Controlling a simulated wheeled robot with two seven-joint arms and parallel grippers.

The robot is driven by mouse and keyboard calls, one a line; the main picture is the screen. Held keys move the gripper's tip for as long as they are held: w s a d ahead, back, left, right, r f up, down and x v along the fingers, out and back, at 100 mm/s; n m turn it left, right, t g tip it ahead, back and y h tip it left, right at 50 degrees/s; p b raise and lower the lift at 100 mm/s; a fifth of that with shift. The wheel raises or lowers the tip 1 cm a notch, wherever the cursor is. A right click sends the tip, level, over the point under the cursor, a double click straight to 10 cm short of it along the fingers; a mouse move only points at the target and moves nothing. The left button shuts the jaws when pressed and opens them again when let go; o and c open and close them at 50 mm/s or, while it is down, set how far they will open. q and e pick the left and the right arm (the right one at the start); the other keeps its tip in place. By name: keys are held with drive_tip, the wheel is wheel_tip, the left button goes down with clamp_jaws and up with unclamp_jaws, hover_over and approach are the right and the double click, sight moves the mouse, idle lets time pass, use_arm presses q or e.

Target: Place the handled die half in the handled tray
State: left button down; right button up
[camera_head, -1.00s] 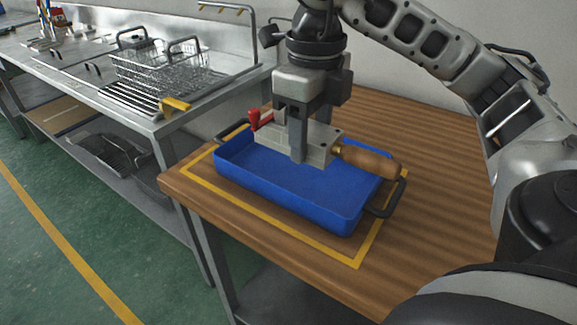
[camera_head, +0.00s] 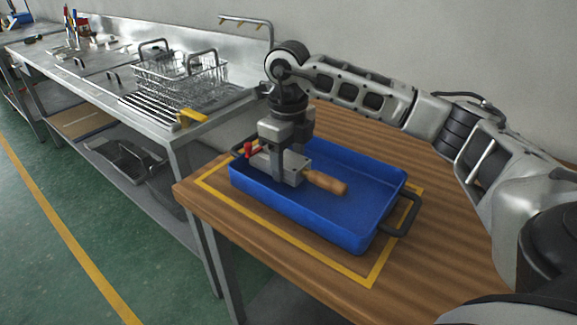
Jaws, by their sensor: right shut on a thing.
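The handled die half is a grey metal block (camera_head: 291,173) with a wooden handle (camera_head: 326,182) pointing right and a red part at its left end. My right gripper (camera_head: 279,176) points down and is shut on the block. The die half is inside the outline of the blue handled tray (camera_head: 352,235), at its left part. I cannot tell whether it touches the tray floor. The tray has dark handles at its ends, and its right part is empty. My left gripper is not in view.
The tray stands on a wooden table (camera_head: 456,238) inside a yellow taped outline. A steel bench (camera_head: 110,98) to the left holds a wire basket (camera_head: 180,77) and a yellow piece (camera_head: 191,118). The table right of the tray is clear.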

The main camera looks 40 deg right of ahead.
drive_tip(key=shift+f, duration=0.75)
drive_tip(key=shift+f, duration=0.15)
drive_tip(key=o, duration=1.5)
drive_tip(key=shift+f, duration=0.1)
